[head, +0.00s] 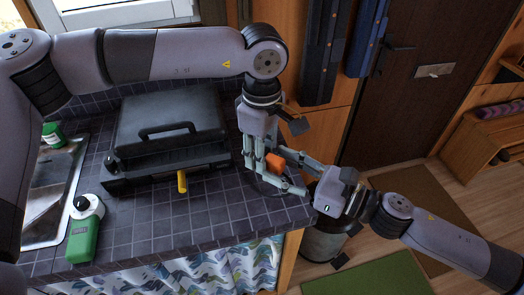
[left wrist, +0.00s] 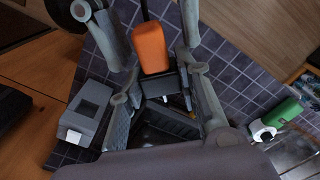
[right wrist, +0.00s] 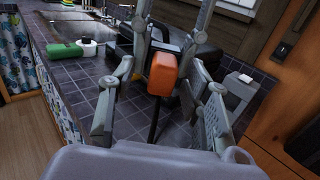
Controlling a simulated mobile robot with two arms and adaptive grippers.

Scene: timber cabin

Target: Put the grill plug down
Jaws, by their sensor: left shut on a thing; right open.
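The grill plug (head: 275,162) has an orange body and is held above the right end of the tiled counter. In the left wrist view the orange body (left wrist: 151,47) shows between grey fingers, with a black cord running off the top. My left gripper (head: 262,158) points down and is shut on the plug. My right gripper (head: 283,172) comes in from the right, open, with its fingers around the plug's area. In the right wrist view the plug (right wrist: 162,73) sits between its spread fingers; I cannot tell whether they touch it.
A black grill (head: 170,125) with a yellow-orange handle stands on the dark tiled counter (head: 215,215). A green and white bottle (head: 85,230) and a sink (head: 48,190) are on the left. A grey box (left wrist: 85,115) stands beside the grippers. Counter in front of the grill is clear.

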